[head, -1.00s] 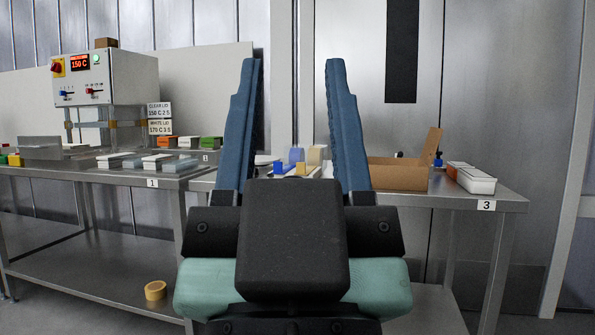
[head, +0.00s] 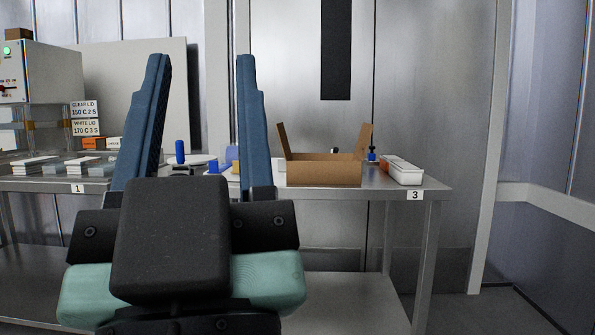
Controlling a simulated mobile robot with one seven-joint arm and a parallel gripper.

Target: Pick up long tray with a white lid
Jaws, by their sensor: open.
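A long white tray (head: 404,171) lies at the right end of the steel table marked 3, running away from me. Its top looks pale with an orange-brown strip along one side; I cannot tell its lid clearly. My gripper (head: 201,65) stands upright in the left half of the head view, its two blue fingers wide apart with nothing between them. It is well to the left of the long tray and nearer to me, not touching it. The gripper hides part of the table.
An open cardboard box (head: 325,173) stands just left of the tray. A small blue-topped item (head: 372,155) is behind them. Several lidded trays (head: 35,164) lie on the table marked 1, below a sign (head: 85,119). Open floor lies right of the table.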

